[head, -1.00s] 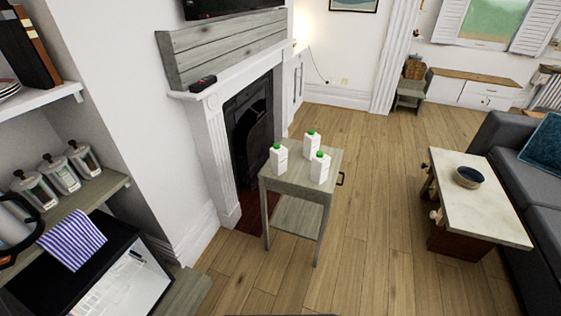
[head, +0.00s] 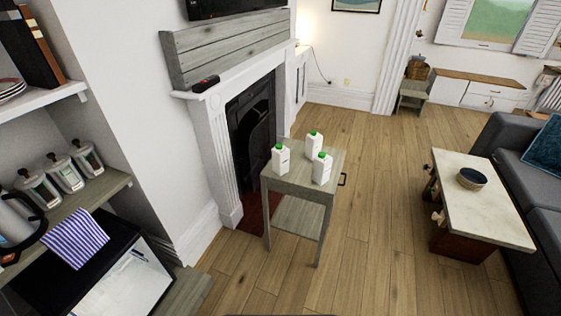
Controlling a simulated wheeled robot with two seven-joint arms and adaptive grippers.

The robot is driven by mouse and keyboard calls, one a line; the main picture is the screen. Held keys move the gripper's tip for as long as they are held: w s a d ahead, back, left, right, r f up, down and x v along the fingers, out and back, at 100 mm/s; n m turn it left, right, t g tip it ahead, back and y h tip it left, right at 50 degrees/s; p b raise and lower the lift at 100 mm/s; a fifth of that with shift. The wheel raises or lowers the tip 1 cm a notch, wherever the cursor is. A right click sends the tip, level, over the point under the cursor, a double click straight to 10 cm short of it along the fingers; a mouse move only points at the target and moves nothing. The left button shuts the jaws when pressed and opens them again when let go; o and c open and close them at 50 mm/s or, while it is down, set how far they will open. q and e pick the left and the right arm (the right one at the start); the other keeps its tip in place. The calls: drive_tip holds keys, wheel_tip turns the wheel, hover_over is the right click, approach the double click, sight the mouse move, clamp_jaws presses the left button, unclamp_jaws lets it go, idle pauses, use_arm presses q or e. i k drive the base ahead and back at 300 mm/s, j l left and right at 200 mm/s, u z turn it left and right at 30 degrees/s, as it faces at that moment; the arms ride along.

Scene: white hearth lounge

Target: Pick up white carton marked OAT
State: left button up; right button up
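Three white cartons with green caps stand upright on a small grey-wood side table (head: 300,187) in front of the fireplace. One carton (head: 280,160) is at the left, one carton (head: 313,146) at the back, and one carton (head: 322,169) at the right front. Their markings are too small to read, so I cannot tell which is marked OAT. Neither of my grippers is in view.
A white fireplace (head: 213,150) is just left of the side table. A marble-topped coffee table (head: 480,205) with a dark bowl (head: 471,179) and a grey sofa (head: 520,165) are at the right. Shelves (head: 85,215) fill the left. Wooden floor (head: 385,200) lies open between the tables.

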sight(280, 153)
drive_tip(key=i+l, duration=0.8)
drive_tip(key=i, duration=0.25)
